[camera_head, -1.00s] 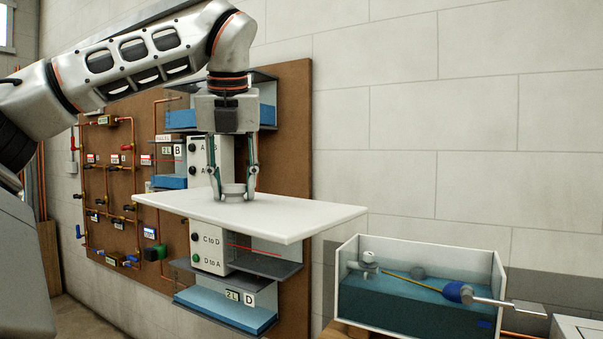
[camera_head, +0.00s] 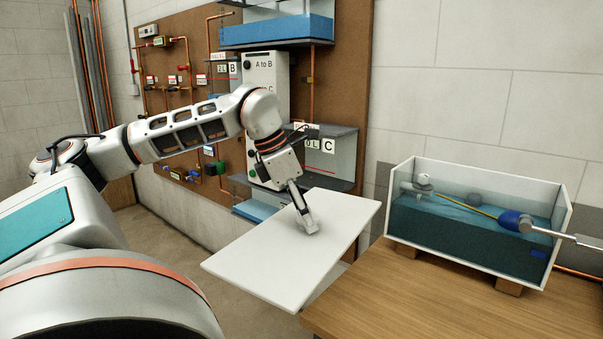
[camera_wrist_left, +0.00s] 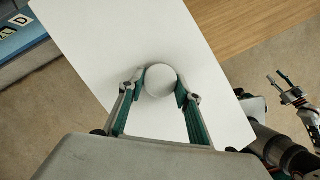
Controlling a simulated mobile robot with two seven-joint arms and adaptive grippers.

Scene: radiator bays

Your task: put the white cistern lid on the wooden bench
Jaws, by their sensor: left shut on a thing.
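The white cistern lid (camera_head: 275,265) is a flat white slab with a round knob (camera_wrist_left: 160,80) on top. My left gripper (camera_head: 310,228) is shut on that knob and holds the lid in the air. The wooden bench (camera_head: 430,300) is at the lower right in the head view. The lid is just left of the bench and in front of part of its left edge. The bench also shows at the top right of the left wrist view (camera_wrist_left: 245,22). What looks like my right gripper (camera_wrist_left: 286,94) shows small at the right of that view; its jaw state is unclear.
An open glass-sided cistern (camera_head: 475,235) with blue water stands on blocks at the bench's back; its float arm sticks out right. A brown board (camera_head: 185,60) with pipes, tanks and shelves is behind the lid. The bench's front part is clear.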

